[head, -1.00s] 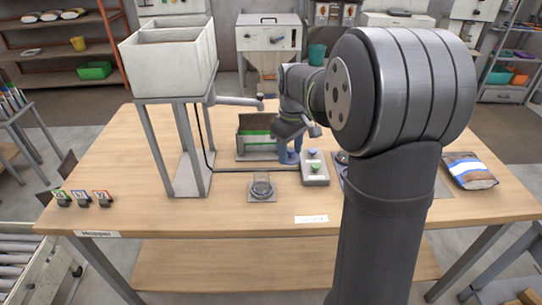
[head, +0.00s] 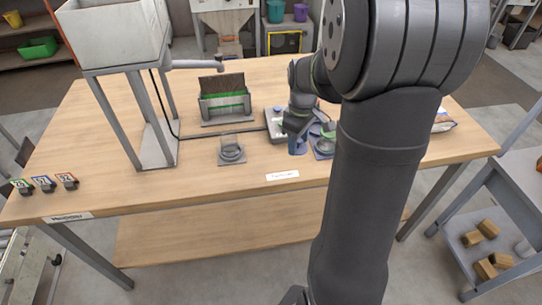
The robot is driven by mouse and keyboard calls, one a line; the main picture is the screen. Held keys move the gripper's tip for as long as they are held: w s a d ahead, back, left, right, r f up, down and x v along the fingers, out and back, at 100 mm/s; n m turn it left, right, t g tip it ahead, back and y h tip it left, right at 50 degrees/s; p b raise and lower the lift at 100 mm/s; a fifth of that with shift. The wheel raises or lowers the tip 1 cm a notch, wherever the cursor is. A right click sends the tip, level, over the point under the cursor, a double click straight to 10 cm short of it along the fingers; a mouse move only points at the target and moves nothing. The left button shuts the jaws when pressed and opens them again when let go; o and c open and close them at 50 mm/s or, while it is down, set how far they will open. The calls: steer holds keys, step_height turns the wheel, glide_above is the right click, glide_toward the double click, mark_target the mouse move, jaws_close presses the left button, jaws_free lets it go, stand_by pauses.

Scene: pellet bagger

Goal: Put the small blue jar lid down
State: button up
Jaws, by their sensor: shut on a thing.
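My gripper (head: 299,138) is low over the table in the head view, near the front right of the button box, pointing down. It is shut on the small blue jar lid. Blue shows at its tip, but at this size I cannot separate the lid from the fingers. I cannot tell whether the lid touches anything below. Just right of the gripper is a grey pad (head: 320,155) with a round green-and-grey item (head: 328,137) on it, partly hidden by my arm.
A grey button box (head: 274,122) stands just behind and left of the gripper. A clear jar (head: 230,149) stands on a plate to the left. A grey bin with green inside (head: 224,104) is behind. The hopper stand (head: 160,148) is at left. The table front (head: 200,185) is clear.

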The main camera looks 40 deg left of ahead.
glide_above(271, 162)
step_height(271, 162, down, 5)
steer(key=shift+f, duration=1.95)
steer(key=shift+f, duration=0.1)
steer(key=o, duration=0.9)
steer(key=shift+o, duration=0.2)
step_height(271, 162, up, 12)
steer(key=shift+s, duration=0.1)
